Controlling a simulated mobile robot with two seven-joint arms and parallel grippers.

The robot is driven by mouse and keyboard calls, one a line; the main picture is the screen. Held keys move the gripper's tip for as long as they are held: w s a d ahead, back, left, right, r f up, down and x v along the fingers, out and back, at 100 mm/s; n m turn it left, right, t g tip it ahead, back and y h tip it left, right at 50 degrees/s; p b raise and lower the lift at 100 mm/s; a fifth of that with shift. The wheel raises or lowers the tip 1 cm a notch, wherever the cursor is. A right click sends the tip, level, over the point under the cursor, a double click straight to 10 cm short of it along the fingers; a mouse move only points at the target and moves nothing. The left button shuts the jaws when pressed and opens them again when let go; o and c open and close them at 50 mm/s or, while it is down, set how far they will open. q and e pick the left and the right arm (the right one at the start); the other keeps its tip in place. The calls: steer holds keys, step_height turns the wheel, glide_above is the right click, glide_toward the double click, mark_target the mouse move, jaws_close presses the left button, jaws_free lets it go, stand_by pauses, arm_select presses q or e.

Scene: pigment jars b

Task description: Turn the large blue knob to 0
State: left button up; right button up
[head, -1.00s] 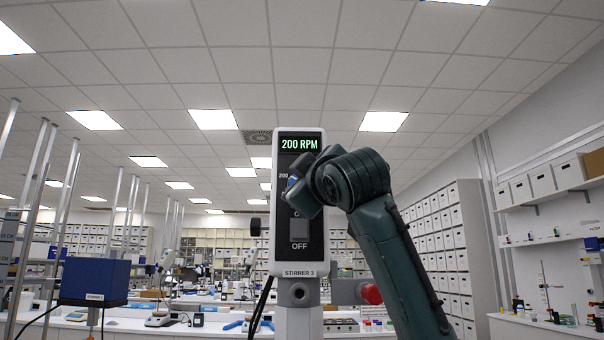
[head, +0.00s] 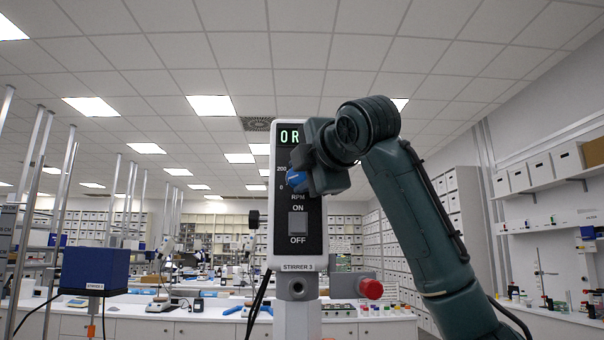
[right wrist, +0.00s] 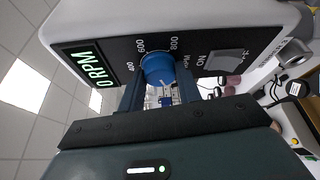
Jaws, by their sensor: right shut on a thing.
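The stirrer (head: 285,256), labelled STIRRER 3, stands upright with a black front panel. Its large blue knob (head: 295,181) is mostly hidden behind my right gripper (head: 312,172) in the head view. In the right wrist view the blue knob (right wrist: 158,69) sits between the two fingers of my right gripper (right wrist: 158,88), which is shut on it. The display (right wrist: 92,68) reads 0 RPM there; in the head view it is partly covered by my arm. A grey ON/OFF switch (head: 298,222) is below the knob. My left gripper is not in view.
A red knob (head: 371,288) sticks out at the stirrer's lower right. A blue box (head: 95,270) and metal stands are at the left. Benches with lab gear and white shelves lie behind. Black cables hang beside the stirrer.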

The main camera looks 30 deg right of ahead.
steer(key=shift+n+g, duration=0.3)
steer(key=shift+n, duration=0.4)
steer(key=o, duration=1)
steer(key=shift+s, duration=0.1)
steer(key=s+a+r+b, duration=0.1)
steer(key=s+b, duration=0.2)
steer(key=s, duration=1)
steer(key=shift+r+b, duration=0.3)
steer(key=shift+r, duration=0.1)
steer(key=shift+a+f, duration=0.1)
